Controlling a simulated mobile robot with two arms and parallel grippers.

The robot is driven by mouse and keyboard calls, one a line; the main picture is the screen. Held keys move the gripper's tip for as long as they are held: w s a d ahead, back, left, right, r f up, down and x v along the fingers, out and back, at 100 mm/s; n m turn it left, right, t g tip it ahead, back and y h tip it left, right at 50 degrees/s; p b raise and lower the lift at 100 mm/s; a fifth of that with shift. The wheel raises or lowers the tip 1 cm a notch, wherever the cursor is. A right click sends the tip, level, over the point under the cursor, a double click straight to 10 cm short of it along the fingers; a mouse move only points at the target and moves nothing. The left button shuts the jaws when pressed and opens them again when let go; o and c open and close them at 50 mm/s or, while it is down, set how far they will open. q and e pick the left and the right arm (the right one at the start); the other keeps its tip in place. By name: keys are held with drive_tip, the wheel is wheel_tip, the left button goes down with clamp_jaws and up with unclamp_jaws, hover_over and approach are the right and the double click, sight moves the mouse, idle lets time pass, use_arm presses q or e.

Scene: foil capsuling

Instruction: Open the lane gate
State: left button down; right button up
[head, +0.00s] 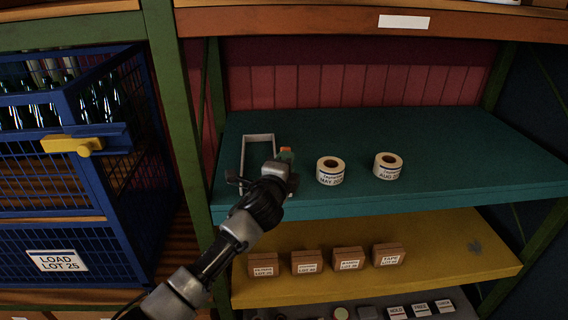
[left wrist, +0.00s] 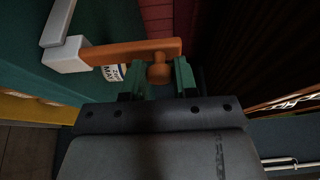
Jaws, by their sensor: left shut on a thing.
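The lane gate looks like an orange bar (left wrist: 125,52) with a round knob (left wrist: 158,72), joined at one end to the white lane frame (left wrist: 68,55). In the head view the white frame (head: 258,139) lies on the teal shelf, and only a small orange piece of the gate (head: 286,149) shows past my gripper. My left gripper (head: 284,158) is at the near right end of the frame. In the left wrist view its green fingers (left wrist: 158,80) are shut around the gate's knob. My right gripper is not in view.
Two label rolls, one marked MAY (head: 330,171) and one AUG (head: 388,166), stand on the teal shelf (head: 450,150) to the right. Brown boxes (head: 305,262) sit on the yellow shelf below. A blue cage (head: 60,215) with a yellow latch (head: 72,145) holds bottles at left.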

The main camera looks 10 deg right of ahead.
use_arm(q)
drive_tip(key=shift+d, duration=0.1)
drive_tip(key=c, duration=0.9)
unclamp_jaws()
drive_tip(key=shift+o, duration=0.2)
drive_tip(key=b+v, duration=0.2)
drive_tip(key=v, duration=0.8)
drive_tip(key=shift+s, duration=0.4)
